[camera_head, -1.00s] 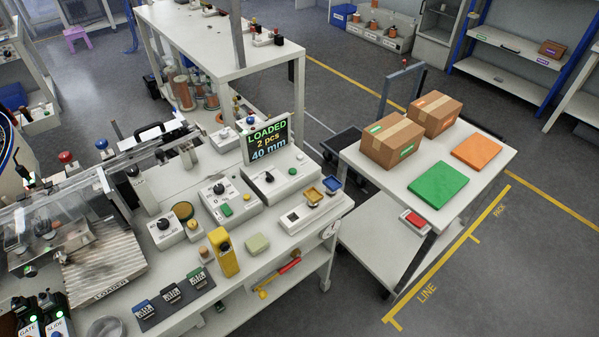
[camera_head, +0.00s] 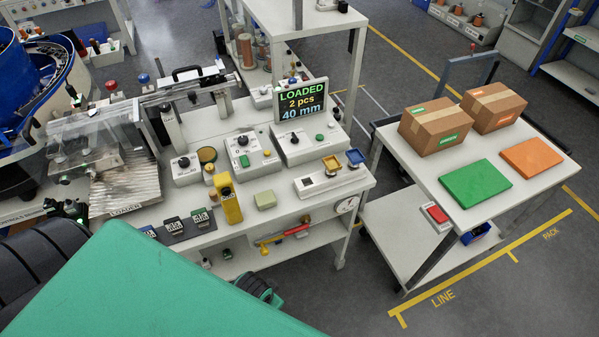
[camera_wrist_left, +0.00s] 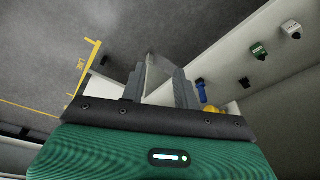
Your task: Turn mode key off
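On the white bench stand several light control boxes with black knobs: a small left box (camera_head: 186,166), a middle box (camera_head: 243,155) with a green button, and a right box (camera_head: 301,146) under the display. I cannot tell which control is the mode key, or its position, at this size. The display (camera_head: 301,101) reads "LOADED 2 pcs 40 mm". My left gripper shows in the left wrist view (camera_wrist_left: 159,85) with its two grey fingers apart, nothing clearly held between them. A large green part of my arm covers the lower left of the head view. My right gripper does not show.
A yellow upright device (camera_head: 230,203) and a dark mat (camera_head: 180,230) with small tagged pieces are along the bench's front edge. A red and yellow tool (camera_head: 285,234) lies on the shelf below.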

